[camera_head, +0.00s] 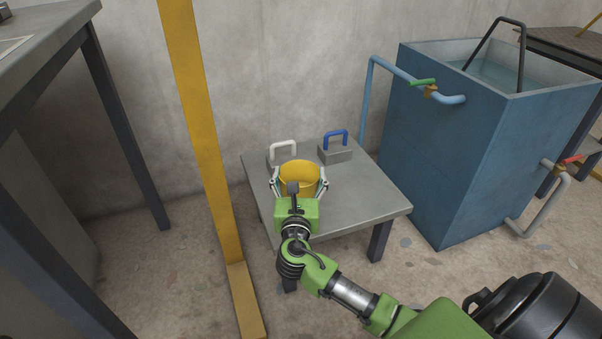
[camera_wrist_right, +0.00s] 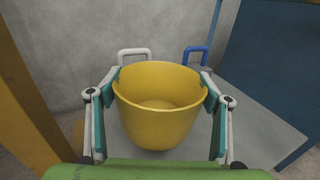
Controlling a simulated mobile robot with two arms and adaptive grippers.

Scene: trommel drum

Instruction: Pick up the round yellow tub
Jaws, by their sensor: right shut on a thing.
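The round yellow tub (camera_head: 300,175) is at the left part of a low grey table in the head view. It is open at the top and looks empty in the right wrist view (camera_wrist_right: 160,115). My right gripper (camera_head: 299,184) is shut on the tub, with one finger against each side of it; its fingers also show in the right wrist view (camera_wrist_right: 160,90). I cannot tell whether the tub's base touches the table, as my gripper hides it. My left gripper is not in view.
The low grey table (camera_head: 360,206) also bears a block with a white handle (camera_head: 284,148) and one with a blue handle (camera_head: 336,153), both behind the tub. A yellow post (camera_head: 205,130) stands close on the left. A blue water tank (camera_head: 450,150) with pipes stands at the right.

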